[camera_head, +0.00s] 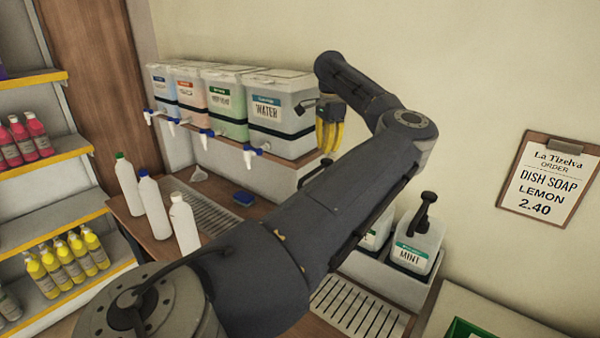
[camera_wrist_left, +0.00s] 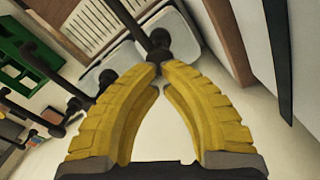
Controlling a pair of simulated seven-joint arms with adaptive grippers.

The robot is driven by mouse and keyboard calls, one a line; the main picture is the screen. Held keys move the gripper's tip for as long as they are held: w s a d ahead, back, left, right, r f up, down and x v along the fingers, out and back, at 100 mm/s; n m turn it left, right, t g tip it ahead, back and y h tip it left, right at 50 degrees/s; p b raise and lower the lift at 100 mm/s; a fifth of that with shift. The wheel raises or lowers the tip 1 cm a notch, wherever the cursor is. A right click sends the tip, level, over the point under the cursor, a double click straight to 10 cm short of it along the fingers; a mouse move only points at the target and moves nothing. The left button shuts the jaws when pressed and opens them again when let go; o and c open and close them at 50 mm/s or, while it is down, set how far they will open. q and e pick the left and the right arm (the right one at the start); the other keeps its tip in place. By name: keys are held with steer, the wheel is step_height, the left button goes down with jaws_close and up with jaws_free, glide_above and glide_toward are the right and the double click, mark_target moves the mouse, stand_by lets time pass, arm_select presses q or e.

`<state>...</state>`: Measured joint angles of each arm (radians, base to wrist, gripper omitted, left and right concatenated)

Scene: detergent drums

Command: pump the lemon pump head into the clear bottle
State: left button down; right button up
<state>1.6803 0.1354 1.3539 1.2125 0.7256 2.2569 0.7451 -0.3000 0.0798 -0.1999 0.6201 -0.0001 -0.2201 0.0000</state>
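My left gripper (camera_head: 328,150), with yellow fingers, points down in front of the water dispenser. In the head view a drum labelled MINT (camera_head: 410,255) carries a black pump (camera_head: 425,212). Another drum (camera_head: 376,232) is partly hidden by my left arm. No lemon label on a drum and no clear bottle can be made out. My right gripper is not in view.
Dispensers, including the one marked WATER (camera_head: 277,112), stand on a raised shelf. Several white bottles, one blue-capped (camera_head: 154,206), stand at left by a drip grate (camera_head: 215,210). A slatted grate (camera_head: 352,308) lies before the drums. An order clipboard (camera_head: 545,185) reads dish soap lemon 2.40.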

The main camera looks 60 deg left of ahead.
mark_target(327, 160)
arm_select(q)
steer(key=shift+f, duration=0.1)
stand_by(3.1)
stand_by(0.5)
steer(key=shift+f, duration=3.65)
steer(key=shift+r, duration=3.75)
steer(key=shift+r, duration=3)
